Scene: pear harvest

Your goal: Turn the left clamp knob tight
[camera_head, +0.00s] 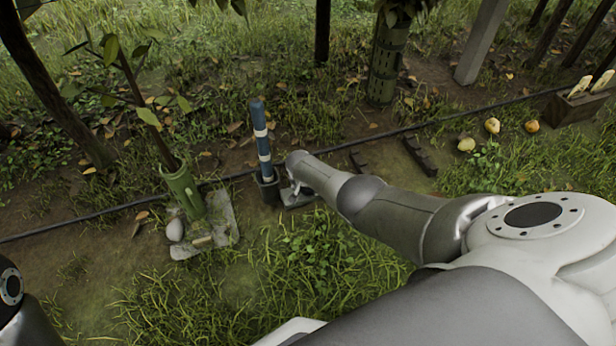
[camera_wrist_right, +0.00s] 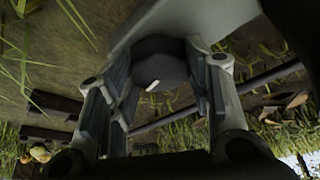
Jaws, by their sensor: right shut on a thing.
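A dark rounded knob (camera_wrist_right: 158,52) with a white mark shows in the right wrist view, below a pale grey part (camera_wrist_right: 185,18). My right gripper (camera_wrist_right: 160,82) is shut on this knob, with one finger on each side. In the head view my right gripper (camera_head: 294,194) is small, at the end of the arm, beside a dark holder (camera_head: 268,191). A blue post (camera_head: 262,140) with pale bands stands in that holder. The knob cannot be made out in the head view. My left gripper is out of view; only a bit of the left arm shows.
A green tube (camera_head: 184,194) around a young stem stands on a stone slab (camera_head: 223,212) to the left. A black hose (camera_head: 105,211) crosses the ground. Several pears (camera_head: 492,125) and a wooden box (camera_head: 575,108) are at right. Open grass lies in front.

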